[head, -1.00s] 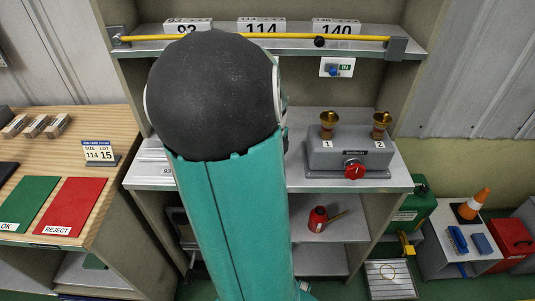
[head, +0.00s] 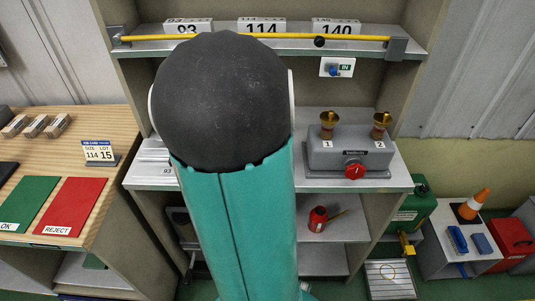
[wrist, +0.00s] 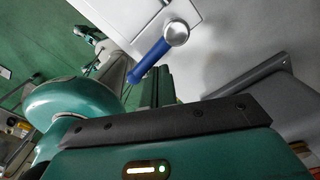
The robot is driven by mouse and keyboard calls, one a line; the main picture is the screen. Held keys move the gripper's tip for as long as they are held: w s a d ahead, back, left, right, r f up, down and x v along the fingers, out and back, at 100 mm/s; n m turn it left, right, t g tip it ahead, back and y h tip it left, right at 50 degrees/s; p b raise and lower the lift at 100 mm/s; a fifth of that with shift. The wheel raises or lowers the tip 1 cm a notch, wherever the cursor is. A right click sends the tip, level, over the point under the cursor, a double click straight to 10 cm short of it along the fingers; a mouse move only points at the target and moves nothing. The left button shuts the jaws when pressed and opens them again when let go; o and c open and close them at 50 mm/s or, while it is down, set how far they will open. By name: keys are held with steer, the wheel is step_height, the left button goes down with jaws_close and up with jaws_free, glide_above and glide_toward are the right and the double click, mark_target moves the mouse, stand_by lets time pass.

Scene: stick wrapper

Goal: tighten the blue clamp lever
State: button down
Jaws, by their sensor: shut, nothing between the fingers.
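A blue lever (wrist: 149,61) with a round silver hub (wrist: 176,33) shows in the wrist view, above the middle. It slants down to the left from the hub, beside a white plate (wrist: 124,12). My gripper (wrist: 165,122) fills the bottom of the wrist view as a dark bolted bar on a teal housing. It is shut and empty, apart from the lever; its fingertips are not clearly seen. In the head view my arm hides the gripper.
A yellow rod (head: 270,36) spans the upper shelf. A grey box (head: 325,160) with brass cups and a red knob (head: 354,171) stands on the middle shelf. A wooden bench (head: 120,135) is at left. A grey surface (wrist: 250,85) lies right in the wrist view.

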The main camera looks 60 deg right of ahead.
step_height(320, 180, up, 6)
steer(key=shift+r, duration=0.2)
stand_by(0.5)
stand_by(0.5)
steer(key=w+a+r+n+t, duration=0.25)
steer(key=w+a+n, duration=0.25)
steer(key=a+n, duration=0.4)
steer(key=w+a+r+n+t, duration=0.1)
steer(key=w+a+r+n, duration=0.3)
steer(key=a+n, duration=0.6)
steer(key=s+a+r+n+t, duration=0.1)
steer(key=a+n+t, duration=0.1)
steer(key=a+n, duration=1.4)
steer(key=shift+s+a+r+n, duration=0.15)
steer(key=shift+a+r+n, duration=0.15)
steer(key=shift+n, duration=0.5)
